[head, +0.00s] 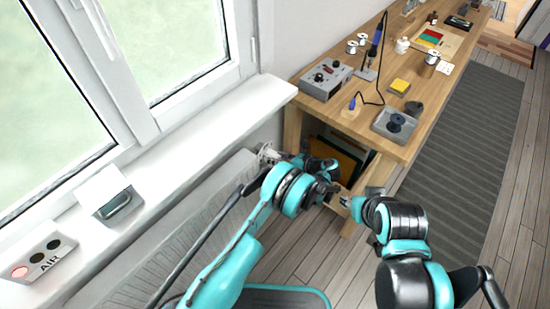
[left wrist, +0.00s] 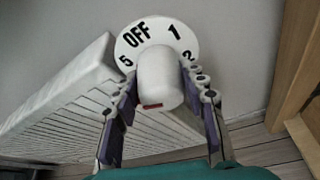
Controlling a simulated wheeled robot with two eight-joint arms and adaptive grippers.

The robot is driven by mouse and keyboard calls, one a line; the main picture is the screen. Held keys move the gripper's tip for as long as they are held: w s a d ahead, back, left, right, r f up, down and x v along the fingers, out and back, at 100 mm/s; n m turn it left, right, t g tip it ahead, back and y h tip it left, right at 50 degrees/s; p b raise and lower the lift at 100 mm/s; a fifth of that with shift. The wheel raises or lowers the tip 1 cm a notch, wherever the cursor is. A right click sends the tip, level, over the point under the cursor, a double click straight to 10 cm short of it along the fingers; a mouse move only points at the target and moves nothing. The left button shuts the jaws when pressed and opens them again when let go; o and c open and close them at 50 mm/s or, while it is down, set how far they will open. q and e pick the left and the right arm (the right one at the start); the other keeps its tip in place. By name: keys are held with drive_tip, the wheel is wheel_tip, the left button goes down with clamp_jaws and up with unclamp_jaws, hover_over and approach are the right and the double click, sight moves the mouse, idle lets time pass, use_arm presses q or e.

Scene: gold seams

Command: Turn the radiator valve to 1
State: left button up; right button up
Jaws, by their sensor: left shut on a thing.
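The radiator valve is a white knob (left wrist: 158,72) with a round white dial plate (left wrist: 128,42) behind it. In the left wrist view the plate reads OFF at the top, 1 at upper right, 2 at right and 5 at left; its lower part is hidden. A red mark sits low on the knob's near end, on the side away from OFF. My left gripper (left wrist: 154,82) is shut on the knob, one finger on each side. In the head view the valve (head: 265,151) shows small at the radiator's far end, partly covered by my left gripper (head: 276,156). My right gripper (head: 345,201) is apart from it, its jaws unclear.
The white radiator (head: 190,235) runs below the window sill (head: 180,145). A wooden workbench (head: 440,95) with a grey power unit (head: 326,79), spools and a tray (head: 396,126) stands just beyond the valve. A grey mat (head: 465,150) lies on the floor at right.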

use_arm(q)
drive_tip(key=shift+s+a+n+t+h, duration=0.1)
drive_tip(key=shift+n+t+h, duration=0.5)
drive_tip(key=shift+n, duration=0.5)
drive_tip(key=shift+s+n+t+h, duration=0.1)
drive_tip(key=shift+n+t+h, duration=0.3)
drive_tip(key=shift+n+t, duration=0.5)
drive_tip(key=shift+n, duration=0.4)
drive_tip(key=o, duration=1.2)
drive_tip(key=shift+c, duration=0.2)
drive_tip(key=v, duration=0.7)
drive_tip(key=shift+r, duration=0.15)
